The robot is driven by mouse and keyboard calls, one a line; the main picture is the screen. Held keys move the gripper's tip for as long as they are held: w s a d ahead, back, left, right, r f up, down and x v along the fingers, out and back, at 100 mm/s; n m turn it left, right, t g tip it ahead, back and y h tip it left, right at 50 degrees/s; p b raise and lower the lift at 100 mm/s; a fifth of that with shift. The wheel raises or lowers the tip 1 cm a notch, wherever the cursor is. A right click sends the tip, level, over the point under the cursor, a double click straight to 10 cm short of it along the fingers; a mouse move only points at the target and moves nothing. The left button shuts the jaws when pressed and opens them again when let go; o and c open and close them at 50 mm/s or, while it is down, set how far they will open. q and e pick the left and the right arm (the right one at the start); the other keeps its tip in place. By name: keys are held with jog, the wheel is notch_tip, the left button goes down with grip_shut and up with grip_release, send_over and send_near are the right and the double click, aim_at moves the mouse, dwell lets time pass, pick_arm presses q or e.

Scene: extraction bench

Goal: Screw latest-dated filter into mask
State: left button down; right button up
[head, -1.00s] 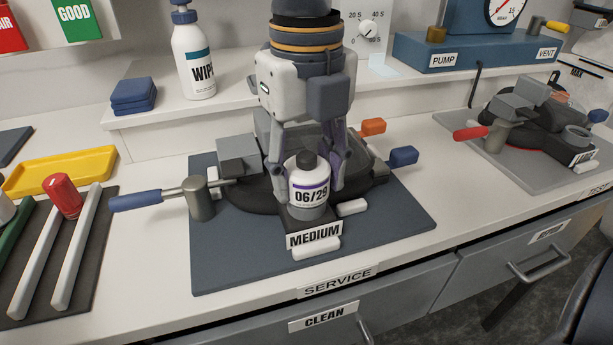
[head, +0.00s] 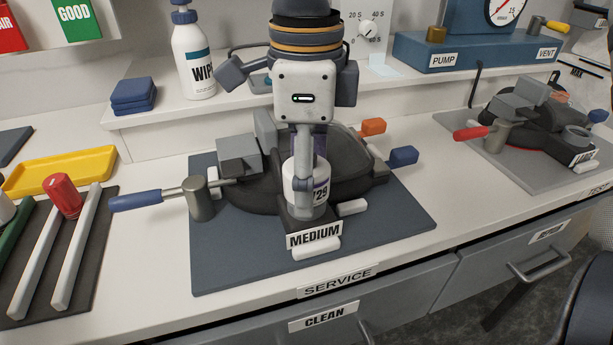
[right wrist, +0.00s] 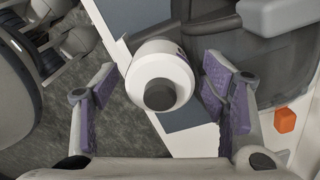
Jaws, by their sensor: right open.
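A white filter (head: 318,190) with a black cap stands upright at the front of the dark mask (head: 345,175) labelled MEDIUM. Part of its date, ending "/29", shows beside my finger. I cannot tell how far its thread is seated. My right gripper (head: 305,182) points down over the filter, one finger in front of it and the other mostly hidden behind. In the right wrist view, the filter (right wrist: 160,62) and its cap sit between the open purple-padded fingers (right wrist: 158,88), with gaps on both sides. My left gripper is not in view.
The mask lies on a blue mat (head: 230,270), with a blue-handled clamp (head: 135,202) at its left. A rack with a red-capped item (head: 63,195) and a yellow tray (head: 60,172) are farther left. A second mask (head: 530,115) lies on a grey mat at right.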

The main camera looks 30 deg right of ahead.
jog(key=n, duration=0.3)
jog(key=shift+n, duration=0.4)
jog(key=n, duration=0.8)
jog(key=shift+n, duration=0.4)
jog(key=n, duration=0.3)
jog(key=shift+n, duration=0.4)
jog(key=c, duration=1.3)
jog(key=m, duration=1.2)
jog(key=shift+m, duration=0.3)
jog(key=m, duration=0.8)
jog(key=shift+m, duration=0.3)
jog(key=m, duration=0.6)
jog(key=shift+f+m, duration=0.1)
jog(key=shift+m, duration=0.2)
jog(key=o, duration=1.3)
